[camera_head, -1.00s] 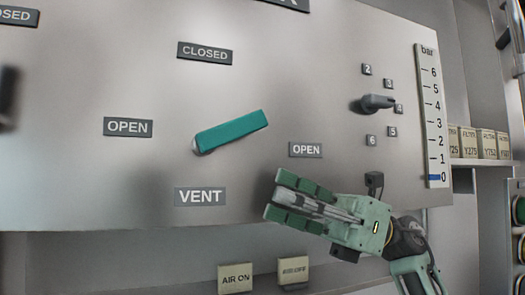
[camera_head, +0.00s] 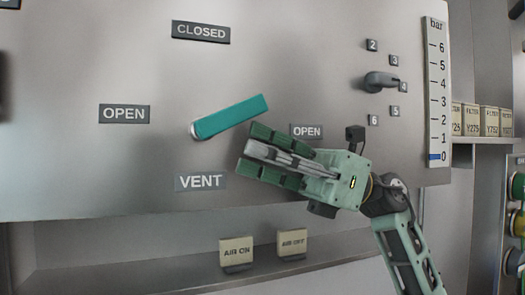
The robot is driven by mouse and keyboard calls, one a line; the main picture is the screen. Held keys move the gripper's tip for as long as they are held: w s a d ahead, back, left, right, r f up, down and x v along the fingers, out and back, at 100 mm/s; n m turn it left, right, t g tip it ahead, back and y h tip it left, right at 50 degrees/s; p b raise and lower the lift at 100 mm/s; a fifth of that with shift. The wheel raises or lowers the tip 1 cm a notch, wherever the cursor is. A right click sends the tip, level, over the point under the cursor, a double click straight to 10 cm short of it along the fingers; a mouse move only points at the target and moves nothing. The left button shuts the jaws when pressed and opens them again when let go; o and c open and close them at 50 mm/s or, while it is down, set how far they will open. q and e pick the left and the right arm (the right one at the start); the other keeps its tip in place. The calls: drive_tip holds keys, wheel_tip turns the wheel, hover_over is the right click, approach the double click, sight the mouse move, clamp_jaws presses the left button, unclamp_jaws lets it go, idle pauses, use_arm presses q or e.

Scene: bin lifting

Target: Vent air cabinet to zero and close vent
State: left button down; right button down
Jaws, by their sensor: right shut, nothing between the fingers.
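The teal vent lever (camera_head: 231,117) on the grey cabinet panel (camera_head: 60,170) is tilted, its free end up to the right. Its pivot is at the lower left. It lies between the "CLOSED" label (camera_head: 201,32) above, the "OPEN" labels at left (camera_head: 124,114) and right (camera_head: 306,132), and the "VENT" label (camera_head: 200,182) below. The bar gauge (camera_head: 436,95) at the right has its blue mark at 0. My right gripper (camera_head: 256,157) is shut and empty, just below and right of the lever, with a small apparent gap. My left gripper is not in view.
A grey selector knob (camera_head: 381,81) with several numbered labels sits on the panel at upper right. "AIR ON" (camera_head: 237,252) and "AIR OFF" (camera_head: 292,244) tags are below the panel. Boxes (camera_head: 480,120) stand on a shelf at the right.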

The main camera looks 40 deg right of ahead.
sight(263, 98)
drive_tip(key=shift+d+r+h+p, duration=0.1)
drive_tip(key=shift+r+h+p, duration=0.2)
drive_tip(key=shift+p, duration=0.05)
drive_tip(key=shift+d+r+h+p, duration=0.1)
drive_tip(key=shift+r+h+p, duration=0.2)
drive_tip(key=shift+p, duration=0.1)
drive_tip(key=shift+r, duration=0.1)
drive_tip(key=shift+r+p, duration=2.1)
drive_tip(key=shift+r, duration=0.05)
drive_tip(key=shift+a+r+g+p, duration=0.15)
drive_tip(key=shift+a+r+p, duration=0.1)
drive_tip(key=shift+r+p, duration=0.25)
drive_tip(key=shift+a+r+g+p, duration=0.15)
drive_tip(key=shift+a+r+p, duration=0.1)
drive_tip(key=shift+r, duration=0.3)
drive_tip(key=shift+w, duration=0.1)
